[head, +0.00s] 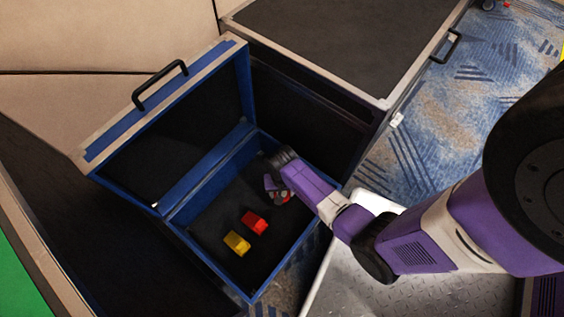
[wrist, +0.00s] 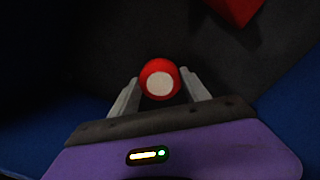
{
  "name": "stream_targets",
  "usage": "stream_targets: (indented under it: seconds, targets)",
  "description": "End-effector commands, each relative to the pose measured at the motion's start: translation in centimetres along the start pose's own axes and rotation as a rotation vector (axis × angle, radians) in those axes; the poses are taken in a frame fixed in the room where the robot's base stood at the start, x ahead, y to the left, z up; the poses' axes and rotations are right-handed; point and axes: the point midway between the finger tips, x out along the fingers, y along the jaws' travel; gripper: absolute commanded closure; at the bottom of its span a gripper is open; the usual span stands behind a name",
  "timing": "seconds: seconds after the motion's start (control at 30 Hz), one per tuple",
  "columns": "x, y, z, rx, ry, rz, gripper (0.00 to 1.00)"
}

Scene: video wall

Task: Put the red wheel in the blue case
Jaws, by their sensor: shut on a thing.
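The blue case (head: 208,264) stands open, its lid tipped up to the left and its dark floor showing. My gripper (head: 277,192) reaches into the case from the right, near the far right part of its inside. In the wrist view my gripper (wrist: 160,88) is shut on the red wheel (wrist: 159,79), a round red thing with a pale centre between the two fingers. In the head view the wheel is mostly hidden by the gripper. I cannot tell whether the wheel touches the case floor.
A red block (head: 254,223) and a yellow block (head: 237,243) lie on the case floor, nearer its front; the red one also shows in the wrist view (wrist: 238,9). A large dark-topped case (head: 325,40) stands behind. Patterned blue carpet (head: 440,120) lies to the right.

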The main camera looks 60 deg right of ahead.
Motion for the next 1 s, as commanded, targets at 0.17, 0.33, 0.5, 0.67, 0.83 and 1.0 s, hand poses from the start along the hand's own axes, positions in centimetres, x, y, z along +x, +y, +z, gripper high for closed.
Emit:
stream_targets:
  seconds: [0.17, 0.33, 0.5, 0.67, 0.83, 1.0]
  targets:
    - [0.0, 0.0, -0.1, 0.000, 0.002, -0.001, 0.91]
    - [0.3, 0.0, -0.1, 0.000, 0.001, -0.001, 0.91]
    - [0.3, 0.0, 0.0, 0.000, 0.001, 0.000, 0.24]
    - [0.3, 0.0, 0.0, 0.000, 0.001, 0.000, 0.24]
    - [0.1, 0.0, -0.1, 0.000, 0.001, -0.001, 0.24]
    - [-2.0, 0.0, -0.1, 0.000, 0.002, -0.001, 0.24]
